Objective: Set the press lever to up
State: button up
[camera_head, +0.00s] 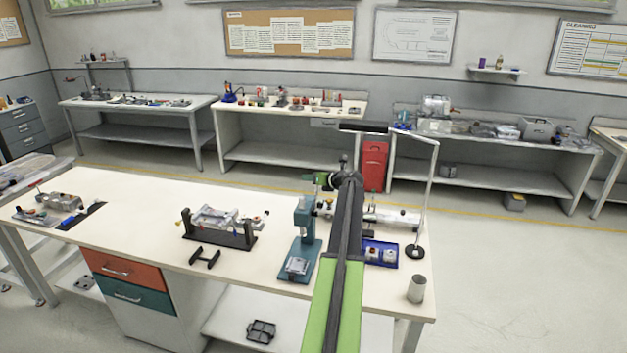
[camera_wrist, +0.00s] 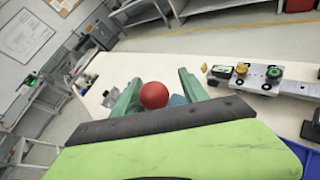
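The teal press (camera_head: 303,232) stands upright on the workbench, just left of my arm in the head view. Its lever shows as a round red knob (camera_wrist: 153,95) in the wrist view; the lever rod cannot be made out. My gripper (camera_wrist: 159,80) has its two green fingers apart, with the red knob between them in the picture. A gap shows on the knob's right side; the left finger looks close to it. I cannot tell whether either touches. In the head view, my gripper (camera_head: 325,181) is by the press's top, and the knob is hidden there.
The workbench (camera_head: 150,205) also carries a black-framed fixture (camera_head: 220,226), a blue tray (camera_head: 381,252), a lamp (camera_head: 415,250) and a grey cup (camera_head: 417,289). A rail with several knobs (camera_wrist: 270,80) lies right of the knob in the wrist view. The bench's left-middle is mostly clear.

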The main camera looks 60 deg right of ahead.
jog(key=p+v, duration=0.6)
jog(key=v, duration=1.1)
jog(key=shift+s, duration=0.15)
jog(key=shift+a+r, duration=0.1)
jog(key=shift+a, duration=0.05)
